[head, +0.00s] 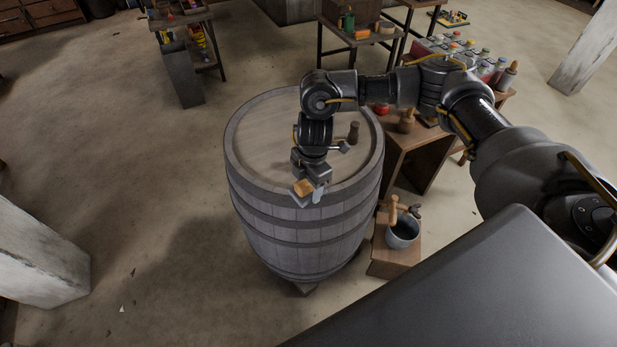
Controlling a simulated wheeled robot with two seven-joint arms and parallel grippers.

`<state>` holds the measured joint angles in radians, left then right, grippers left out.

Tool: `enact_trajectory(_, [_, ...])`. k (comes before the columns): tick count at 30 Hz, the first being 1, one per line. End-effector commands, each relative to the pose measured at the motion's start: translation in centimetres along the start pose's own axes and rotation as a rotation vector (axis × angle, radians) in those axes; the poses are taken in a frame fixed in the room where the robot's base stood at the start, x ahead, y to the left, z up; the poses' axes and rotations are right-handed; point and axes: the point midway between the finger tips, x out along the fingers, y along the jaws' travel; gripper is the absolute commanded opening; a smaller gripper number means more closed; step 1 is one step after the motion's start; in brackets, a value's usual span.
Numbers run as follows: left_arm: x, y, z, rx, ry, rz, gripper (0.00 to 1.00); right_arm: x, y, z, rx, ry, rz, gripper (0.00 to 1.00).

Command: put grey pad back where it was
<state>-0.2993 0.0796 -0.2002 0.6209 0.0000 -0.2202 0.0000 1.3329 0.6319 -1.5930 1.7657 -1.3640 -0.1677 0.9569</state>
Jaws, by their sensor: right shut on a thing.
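My right gripper (309,189) reaches down over the near edge of the barrel top, with its fingers pointing toward the front rim. It is shut on a small tan block (302,187), which shows at the fingertips. I cannot make out a grey pad for certain; the gripper and wrist hide part of the barrel top. I cannot tell whether the block touches the rim. The barrel (262,145) stands upright with a weathered grey wooden top. My left gripper is not in view.
A small dark peg-like object (353,131) stands on the barrel top, right of my wrist. A low wooden box (390,268) with a grey bucket (402,236) stands right of the barrel. A crowded workbench (410,135) lies behind. The floor at left is open.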

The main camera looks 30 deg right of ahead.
Motion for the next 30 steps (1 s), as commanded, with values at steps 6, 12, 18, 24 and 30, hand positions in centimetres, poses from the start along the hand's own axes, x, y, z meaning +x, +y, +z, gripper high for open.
enact_trajectory(6, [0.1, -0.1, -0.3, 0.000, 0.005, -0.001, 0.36, 0.5, -1.6, -0.5, 0.257, -0.004, 0.027, 0.37])
enact_trajectory(12, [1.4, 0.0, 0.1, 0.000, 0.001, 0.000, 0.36, 2.2, -4.0, -1.0, 0.638, -0.001, 0.068, 0.37])
enact_trajectory(18, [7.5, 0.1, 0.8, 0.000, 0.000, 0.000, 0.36, 8.6, -6.8, -1.1, 1.042, 0.012, 0.110, 0.37])
enact_trajectory(24, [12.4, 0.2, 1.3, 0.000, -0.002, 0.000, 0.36, 13.4, -7.5, -0.7, 1.172, 0.018, 0.126, 0.37])
enact_trajectory(30, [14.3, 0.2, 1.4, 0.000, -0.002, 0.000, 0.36, 15.3, -7.8, -0.6, 1.208, 0.020, 0.129, 0.37])
